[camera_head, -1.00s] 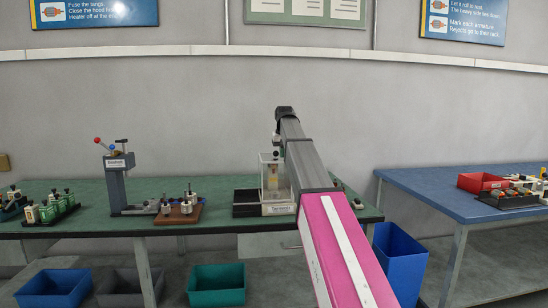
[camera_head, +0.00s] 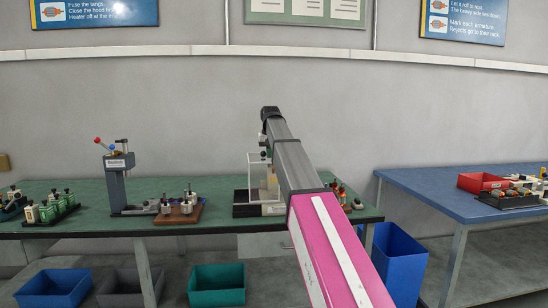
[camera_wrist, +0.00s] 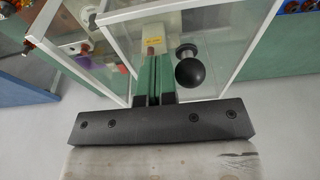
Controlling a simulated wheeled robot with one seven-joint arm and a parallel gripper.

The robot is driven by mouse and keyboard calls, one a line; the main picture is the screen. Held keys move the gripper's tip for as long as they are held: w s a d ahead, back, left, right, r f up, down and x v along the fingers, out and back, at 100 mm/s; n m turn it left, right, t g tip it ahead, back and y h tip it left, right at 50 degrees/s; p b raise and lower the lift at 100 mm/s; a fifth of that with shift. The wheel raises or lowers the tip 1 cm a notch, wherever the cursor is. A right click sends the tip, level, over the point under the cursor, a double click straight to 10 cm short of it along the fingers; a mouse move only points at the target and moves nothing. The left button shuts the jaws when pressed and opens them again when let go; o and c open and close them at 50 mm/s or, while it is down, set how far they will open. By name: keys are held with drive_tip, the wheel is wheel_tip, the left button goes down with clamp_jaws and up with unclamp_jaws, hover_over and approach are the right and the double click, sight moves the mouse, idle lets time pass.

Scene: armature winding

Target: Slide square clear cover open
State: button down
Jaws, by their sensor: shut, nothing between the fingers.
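The square clear cover (camera_head: 256,172) has thin white edges and stands on the green bench, left of my arm. Its clear pane also fills the middle of the wrist view (camera_wrist: 218,75), with a round black knob (camera_wrist: 190,71) on it. My gripper (camera_wrist: 153,62) is shut and empty, its green fingers close beside the knob on the left. I cannot tell whether they touch it. The cover sits partly over the black base at the left.
A grey press (camera_head: 117,180) and a brown fixture block (camera_head: 180,212) stand to the left on the bench. Small bottles in a rack (camera_head: 52,207) are at the far left. A blue table (camera_head: 440,190) with a red bin (camera_head: 482,182) is at the right.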

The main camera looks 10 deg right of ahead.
sight(254, 160)
drive_tip(key=shift+a, duration=3.35)
drive_tip(key=shift+r, duration=0.15)
drive_tip(key=shift+d+r, duration=0.15)
drive_tip(key=shift+r, duration=0.65)
drive_tip(key=shift+d+r, duration=0.1)
drive_tip(key=shift+r, duration=0.7)
drive_tip(key=r, duration=0.2)
drive_tip(key=d+r, duration=0.1)
drive_tip(key=r, duration=0.1)
drive_tip(key=shift+d, duration=0.1)
